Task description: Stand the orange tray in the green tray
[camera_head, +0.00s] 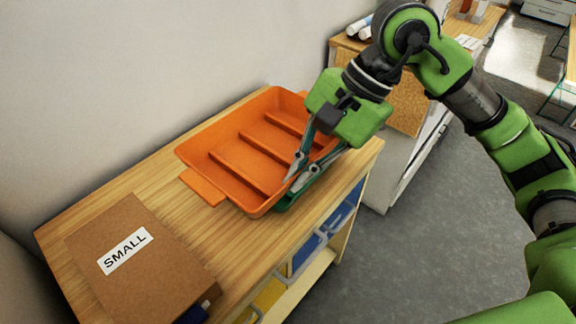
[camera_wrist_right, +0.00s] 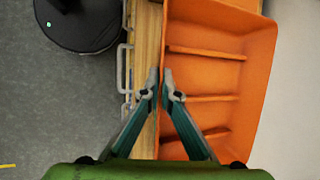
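The orange tray (camera_head: 233,163), with inner dividers and end handles, lies on the wooden table top; it also shows in the right wrist view (camera_wrist_right: 205,75). A strip of the green tray (camera_head: 289,203) shows under its front right side; the rest is hidden beneath it. My right gripper (camera_head: 300,176) is at the orange tray's front long wall, one finger inside and one outside. In the right wrist view its fingertips (camera_wrist_right: 160,88) are close together at that wall, and the gripper looks shut on it. My left gripper is not in view.
A brown box labelled SMALL (camera_head: 140,262) lies at the near left of the table (camera_head: 165,190), against no tray. A wall runs behind. Blue and yellow bins (camera_head: 305,255) sit under the table. Another cabinet stands beyond the right end.

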